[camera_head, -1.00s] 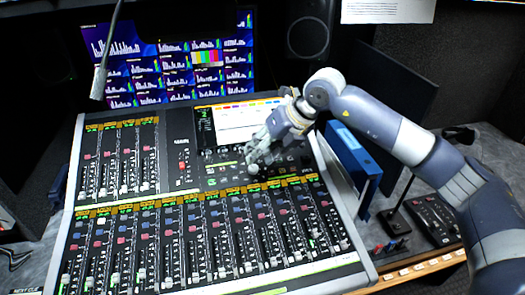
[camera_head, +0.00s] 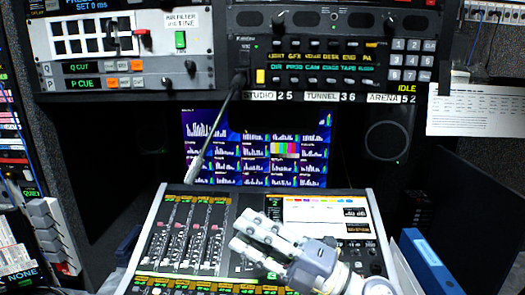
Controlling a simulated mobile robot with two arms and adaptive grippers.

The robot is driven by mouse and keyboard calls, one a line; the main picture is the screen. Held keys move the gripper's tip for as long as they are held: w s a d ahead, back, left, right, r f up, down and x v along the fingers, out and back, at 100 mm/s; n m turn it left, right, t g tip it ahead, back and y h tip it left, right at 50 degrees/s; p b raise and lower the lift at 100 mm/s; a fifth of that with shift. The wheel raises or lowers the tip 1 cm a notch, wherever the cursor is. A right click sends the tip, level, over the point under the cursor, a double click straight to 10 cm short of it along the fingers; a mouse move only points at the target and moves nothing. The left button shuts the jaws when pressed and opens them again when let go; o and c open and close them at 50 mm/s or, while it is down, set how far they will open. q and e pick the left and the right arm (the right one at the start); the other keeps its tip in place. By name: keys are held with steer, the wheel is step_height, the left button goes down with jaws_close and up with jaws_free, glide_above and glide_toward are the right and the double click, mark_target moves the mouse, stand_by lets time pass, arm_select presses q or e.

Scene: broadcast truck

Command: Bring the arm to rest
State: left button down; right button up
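My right gripper (camera_head: 262,238) is over the upper middle of the mixing console (camera_head: 148,240), with its fingers pointing left toward the fader strips. Its grey wrist comes in from the bottom right of the head view. I cannot tell whether it touches the console or how far apart its fingertips are. I see nothing held in it. My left gripper is not in view.
A gooseneck microphone (camera_head: 208,145) hangs in front of the meter screen (camera_head: 222,135). Rack panels (camera_head: 330,65) span the top. A blue binder (camera_head: 430,262) stands right of the console. A speaker (camera_head: 386,142) sits behind.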

steer(key=w+d+f+m+t+h, duration=0.2)
steer(key=d+f+m+t+h, duration=0.3)
steer(key=d+m+h, duration=0.5)
steer(key=w+d+f+m+t+h, duration=0.1)
steer(key=d+f+m+t+h, duration=0.45)
steer(key=m, duration=0.75)
steer(key=s+d+f+m+g+h, duration=0.1)
steer(key=s+d+f+m+g, duration=0.1)
steer(key=s+f, duration=0.3)
steer(key=s+d+f+m+g+h, duration=0.2)
steer(key=s+f+g, duration=0.3)
steer(key=f, duration=0.4)
steer(key=s+d+f+m+g+h, duration=0.1)
steer(key=s+d+f+m+g, duration=0.1)
steer(key=s+d+f+g, duration=0.2)
steer(key=shift+s+f+m+h, duration=0.15)
steer(key=shift+s+f, duration=0.25)
steer(key=shift+f, duration=0.45)
steer(key=shift+s+f+m+h, duration=0.15)
steer(key=shift+s+f, duration=0.2)
steer(key=shift+f, duration=0.45)
steer(key=s+a+f+g+y, duration=0.1)
steer(key=s+f+g, duration=0.45)
steer(key=s, duration=0.75)
step_height(320, 180, down, 27)
steer(key=s, duration=0.2)
steer(key=s+d+f+g, duration=0.2)
steer(key=s+d+f, duration=0.1)
steer(key=s+f, duration=1.2)
steer(key=shift+s, duration=0.6)
